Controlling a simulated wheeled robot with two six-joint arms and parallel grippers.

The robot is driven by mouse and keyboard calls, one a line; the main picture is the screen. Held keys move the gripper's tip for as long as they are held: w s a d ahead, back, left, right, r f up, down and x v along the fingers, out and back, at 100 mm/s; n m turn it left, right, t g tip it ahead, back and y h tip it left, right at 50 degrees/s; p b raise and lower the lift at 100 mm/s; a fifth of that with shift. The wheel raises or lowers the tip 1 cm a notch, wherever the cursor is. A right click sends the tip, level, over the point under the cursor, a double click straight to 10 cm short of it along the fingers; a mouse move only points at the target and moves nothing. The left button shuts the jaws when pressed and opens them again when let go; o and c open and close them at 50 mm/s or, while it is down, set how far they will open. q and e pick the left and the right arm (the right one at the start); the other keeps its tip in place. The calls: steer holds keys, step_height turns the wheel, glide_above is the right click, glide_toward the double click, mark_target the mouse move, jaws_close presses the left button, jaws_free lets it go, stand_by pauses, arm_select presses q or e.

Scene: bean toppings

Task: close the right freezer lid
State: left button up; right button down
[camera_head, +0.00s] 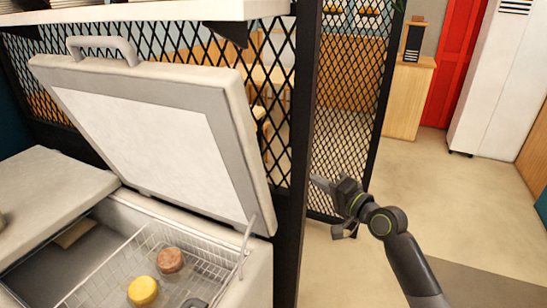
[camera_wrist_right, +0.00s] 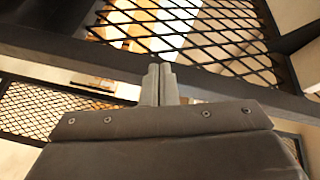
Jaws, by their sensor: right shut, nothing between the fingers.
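The right freezer lid (camera_head: 150,130) stands raised and tilted back, with its pale inner panel facing me. Its grey handle (camera_head: 104,44) is at the top left edge. The open freezer (camera_head: 258,275) below holds a wire basket (camera_head: 108,281) with a yellow round item (camera_head: 142,290) and a brown round item (camera_head: 170,260). My right gripper (camera_head: 322,184) is shut and empty, to the right of the lid and apart from it, by the black post. Its closed fingers (camera_wrist_right: 160,84) show in the right wrist view. My left gripper is not in view.
A black post (camera_head: 297,150) and mesh partition (camera_head: 345,115) stand between the lid and the right-hand floor. A white shelf (camera_head: 150,11) hangs above the lid. The left freezer lid (camera_head: 45,195) lies flat. Open floor (camera_head: 440,215) is at right.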

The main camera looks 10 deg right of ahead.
steer(key=s+a+r+n+y, duration=0.1)
steer(key=s+a+r+y, duration=0.25)
steer(key=r, duration=0.55)
arm_select(q)
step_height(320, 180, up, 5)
steer(key=p, duration=0.5)
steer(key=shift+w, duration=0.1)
arm_select(e)
steer(key=w+a, duration=0.5)
steer(key=a, duration=0.3)
steer(key=shift+w+f, duration=0.25)
steer(key=shift+w, duration=0.1)
steer(key=shift+w, duration=0.1)
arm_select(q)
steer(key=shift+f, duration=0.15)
